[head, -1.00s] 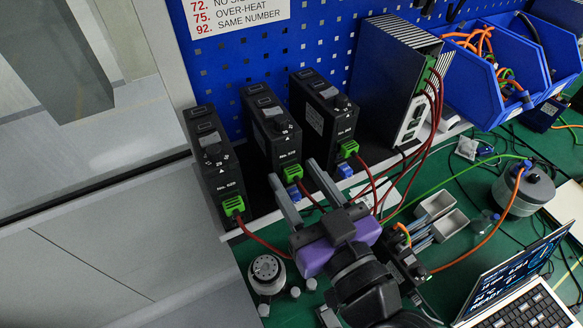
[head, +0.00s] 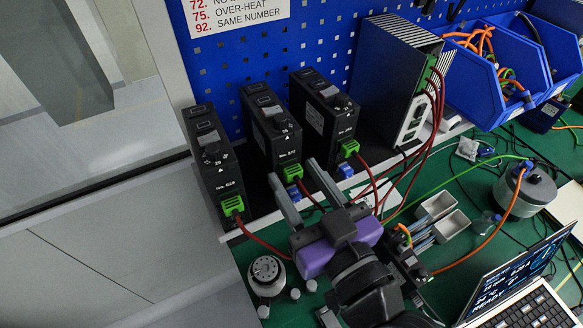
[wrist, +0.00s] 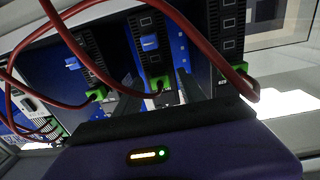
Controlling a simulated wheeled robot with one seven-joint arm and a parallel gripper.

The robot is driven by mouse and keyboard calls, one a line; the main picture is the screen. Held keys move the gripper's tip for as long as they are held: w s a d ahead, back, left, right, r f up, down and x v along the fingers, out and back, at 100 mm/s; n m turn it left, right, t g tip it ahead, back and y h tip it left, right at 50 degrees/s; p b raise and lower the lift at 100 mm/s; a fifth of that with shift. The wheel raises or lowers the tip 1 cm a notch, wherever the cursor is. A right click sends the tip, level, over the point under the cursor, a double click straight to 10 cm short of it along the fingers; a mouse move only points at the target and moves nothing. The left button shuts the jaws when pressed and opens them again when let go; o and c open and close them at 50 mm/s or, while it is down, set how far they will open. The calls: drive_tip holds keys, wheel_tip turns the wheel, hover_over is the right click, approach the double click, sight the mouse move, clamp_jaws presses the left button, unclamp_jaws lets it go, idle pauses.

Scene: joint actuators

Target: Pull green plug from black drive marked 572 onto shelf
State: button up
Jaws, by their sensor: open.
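The black drive that appears to be marked 572 (head: 268,125) stands in the middle of three similar drives; its small label is hard to read. Its green plug (head: 292,172) sits at its lower front with a red cable attached. My gripper (head: 293,174) is open, its two grey fingers reaching to either side of this plug in the head view. In the wrist view the plug (wrist: 159,83) shows between the fingers (wrist: 160,90), with the red cable passing over it. I cannot tell whether the fingers touch it.
Similar drives stand at left (head: 213,160) and right (head: 325,115), each with a green plug and red cable. A larger black power unit (head: 395,80) and blue bins (head: 480,75) are further right. A laptop (head: 520,285) and round motor (head: 267,275) sit on the green bench.

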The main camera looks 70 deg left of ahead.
idle(0.4)
clamp_jaws()
idle(1.4)
drive_tip(key=d+b, duration=0.1)
drive_tip(key=d, duration=0.5)
drive_tip(key=shift+w, duration=0.25)
idle(0.9)
